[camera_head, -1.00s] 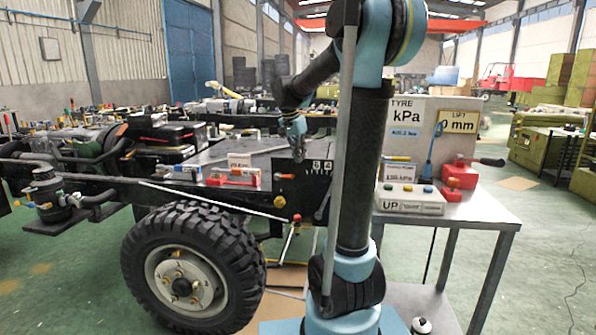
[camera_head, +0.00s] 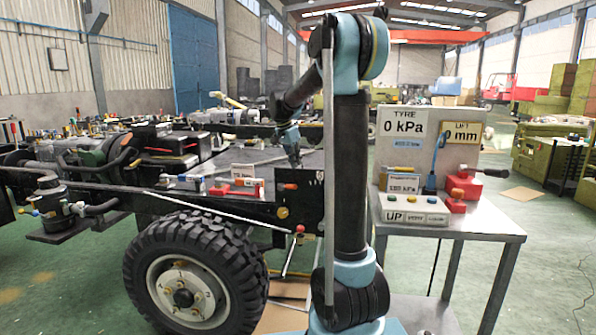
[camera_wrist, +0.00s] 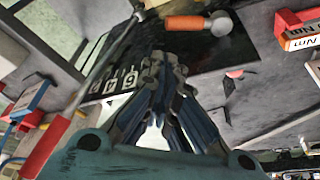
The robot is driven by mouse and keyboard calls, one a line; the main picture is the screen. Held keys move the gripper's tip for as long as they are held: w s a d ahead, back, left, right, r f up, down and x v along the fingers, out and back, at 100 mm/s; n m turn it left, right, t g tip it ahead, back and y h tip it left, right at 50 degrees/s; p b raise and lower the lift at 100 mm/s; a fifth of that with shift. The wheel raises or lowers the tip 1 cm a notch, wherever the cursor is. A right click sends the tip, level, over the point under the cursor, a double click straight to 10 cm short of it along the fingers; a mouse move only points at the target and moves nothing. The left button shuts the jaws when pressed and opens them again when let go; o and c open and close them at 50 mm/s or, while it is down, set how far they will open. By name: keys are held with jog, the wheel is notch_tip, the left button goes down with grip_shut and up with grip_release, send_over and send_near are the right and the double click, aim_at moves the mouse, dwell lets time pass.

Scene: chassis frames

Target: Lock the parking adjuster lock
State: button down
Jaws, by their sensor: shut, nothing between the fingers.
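My gripper (camera_head: 296,162) hangs at the chassis side, in front of the black plate area above the front right of the wheel. In the wrist view its fingers (camera_wrist: 158,62) are together with nothing between them. An orange-handled lever (camera_wrist: 185,23) with a metal ball end lies just beyond the fingertips, apart from them; its orange end (camera_head: 288,186) shows in the head view. A plate with white digits (camera_wrist: 118,82) is beside the fingers in the wrist view. I cannot tell for sure which part is the parking adjuster lock.
A yellow knob (camera_head: 282,212) and a red-ended lever (camera_head: 299,229) sit below on the chassis. Red-and-white tools (camera_head: 236,187) lie on top. The large wheel (camera_head: 195,275) stands below left. A control table (camera_head: 470,222) is at right.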

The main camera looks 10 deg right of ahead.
aim_at(302, 178)
jog(key=x, duration=0.9)
jog(key=shift+d, duration=0.15)
jog(key=shift+s, duration=0.1)
